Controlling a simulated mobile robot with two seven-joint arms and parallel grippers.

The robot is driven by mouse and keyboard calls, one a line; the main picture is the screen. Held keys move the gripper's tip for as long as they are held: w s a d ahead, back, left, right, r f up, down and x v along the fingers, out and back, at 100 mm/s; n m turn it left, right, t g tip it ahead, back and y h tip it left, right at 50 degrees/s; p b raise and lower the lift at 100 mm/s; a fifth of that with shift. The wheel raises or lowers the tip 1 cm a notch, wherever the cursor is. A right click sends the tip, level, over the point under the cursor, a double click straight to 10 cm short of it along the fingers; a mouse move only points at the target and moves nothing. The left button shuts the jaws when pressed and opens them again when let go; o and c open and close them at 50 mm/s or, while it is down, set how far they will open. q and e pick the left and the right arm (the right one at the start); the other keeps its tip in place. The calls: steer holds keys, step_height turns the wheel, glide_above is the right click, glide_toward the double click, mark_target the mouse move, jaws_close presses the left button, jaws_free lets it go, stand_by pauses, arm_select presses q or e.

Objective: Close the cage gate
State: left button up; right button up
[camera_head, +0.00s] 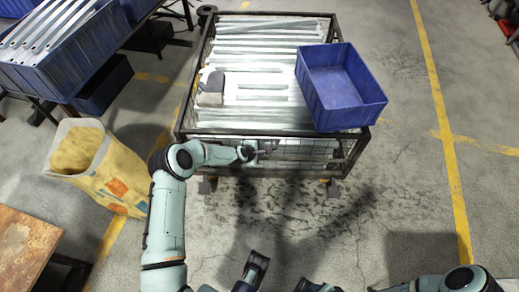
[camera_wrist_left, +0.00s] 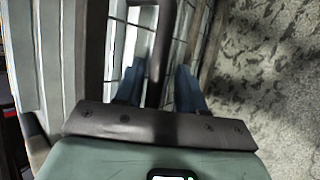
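The cage (camera_head: 331,28) is a dark metal frame with mesh sides, filled with rows of pale galvanized brackets (camera_head: 262,62). Its near side, facing me, has a mesh panel (camera_head: 305,151) between dark bars; I cannot tell how far this gate stands from the frame. My left gripper (camera_head: 268,148) is at the middle of that near side. In the left wrist view, the left gripper's two bluish fingers (camera_wrist_left: 159,88) are apart, with a dark bar (camera_wrist_left: 156,45) between them; no firm contact shows.
A blue bin (camera_head: 343,90) rests on the cage's right side. A grey object (camera_head: 211,91) lies on the brackets. A yellow sack (camera_head: 104,165) stands left of the cage, near a blue crate of metal strips (camera_head: 47,52). The floor right of the cage is clear.

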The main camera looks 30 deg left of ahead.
arm_select(q)
steer(key=p+v, duration=0.3)
steer(key=v, duration=1)
steer(key=shift+r, duration=0.2)
arm_select(e)
steer(key=shift+g+y, duration=0.3)
steer(key=shift+g, duration=0.4)
steer(key=s+r, duration=0.1)
steer(key=s+a+r, duration=0.1)
steer(key=s+r, duration=0.1)
steer(key=s, duration=0.1)
steer(key=shift+a+r, duration=0.25)
arm_select(q)
steer(key=shift+s, duration=0.15)
arm_select(e)
steer(key=shift+w, duration=0.1)
